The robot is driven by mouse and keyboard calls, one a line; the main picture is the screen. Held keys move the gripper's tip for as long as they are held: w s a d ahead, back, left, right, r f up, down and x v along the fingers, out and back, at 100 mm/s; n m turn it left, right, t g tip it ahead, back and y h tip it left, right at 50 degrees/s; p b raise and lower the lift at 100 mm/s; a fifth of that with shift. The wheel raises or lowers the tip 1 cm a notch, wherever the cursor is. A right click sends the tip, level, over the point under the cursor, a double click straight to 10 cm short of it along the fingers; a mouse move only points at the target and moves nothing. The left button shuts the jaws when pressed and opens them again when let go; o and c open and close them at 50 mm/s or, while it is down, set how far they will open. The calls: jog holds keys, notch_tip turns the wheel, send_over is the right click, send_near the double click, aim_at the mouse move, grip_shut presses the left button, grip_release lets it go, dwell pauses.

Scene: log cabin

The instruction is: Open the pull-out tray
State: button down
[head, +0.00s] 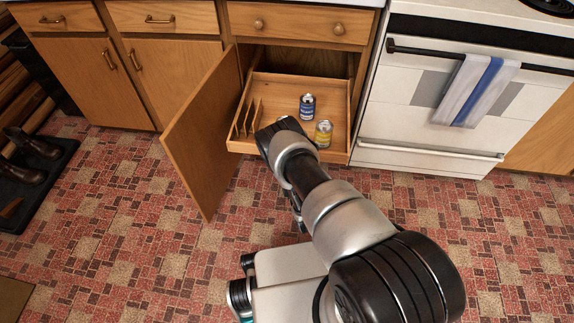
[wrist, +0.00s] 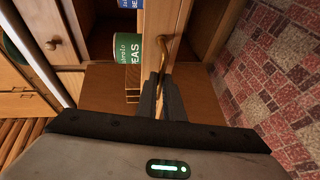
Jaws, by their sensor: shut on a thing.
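The pull-out tray (head: 339,153) is a shallow wooden tray low in the cabinet, and it sticks out past the cabinet front. Its front panel also shows in the wrist view (wrist: 158,22). A brass-coloured handle (wrist: 173,46) is on that panel. My gripper (wrist: 161,84) is shut on the handle, at the tray front. In the head view my gripper and the handle are hidden behind my arm. A green can (wrist: 128,48) shows in the wrist view.
The cabinet door (head: 203,135) stands open to the left of the tray. A white oven (head: 440,105) with a hanging towel (head: 475,90) is close on the right. Boots on a black mat (head: 40,170) lie far left. The tiled floor in front is clear.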

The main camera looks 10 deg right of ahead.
dwell(0.3)
jog(key=c, duration=1.9)
grip_release()
jog(key=shift+s, duration=0.1)
